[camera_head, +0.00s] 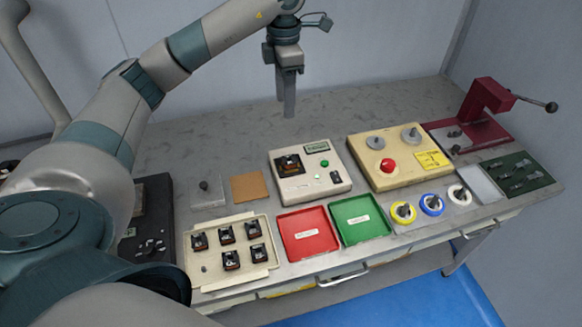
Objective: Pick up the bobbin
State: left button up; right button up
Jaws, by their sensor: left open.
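Several small dark bobbin-like parts with brown bases (227,233) stand in a cream tray (262,269) at the front left of the bench. A similar dark part (289,164) sits on a cream device with a green button (313,184) in the middle. I cannot tell which one is the bobbin meant. My left gripper (288,108) is open and points down above the back of the bench, well behind and above the tray and device. It holds nothing that I can see. My right gripper is out of the picture.
Red (307,233) and green (360,218) bins lie right of the tray. Yellow, blue and white spools (432,204) stand further right. A beige box with a red button (388,166) and a red press (487,96) stand behind. The back left bench surface (200,140) is clear.

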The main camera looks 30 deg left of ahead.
pick_arm(q)
jog(key=shift+f+b, duration=0.55)
jog(key=shift+f, duration=0.4)
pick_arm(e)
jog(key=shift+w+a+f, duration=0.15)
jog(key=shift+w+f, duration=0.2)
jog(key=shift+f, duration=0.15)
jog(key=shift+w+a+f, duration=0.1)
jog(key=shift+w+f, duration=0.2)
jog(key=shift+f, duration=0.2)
pick_arm(q)
jog(key=shift+f, duration=0.15)
jog(key=p, duration=0.4)
send_over(286, 158)
notch_tip(286, 158, down, 11)
jog(key=shift+r, duration=0.15)
jog(key=shift+f, duration=0.6)
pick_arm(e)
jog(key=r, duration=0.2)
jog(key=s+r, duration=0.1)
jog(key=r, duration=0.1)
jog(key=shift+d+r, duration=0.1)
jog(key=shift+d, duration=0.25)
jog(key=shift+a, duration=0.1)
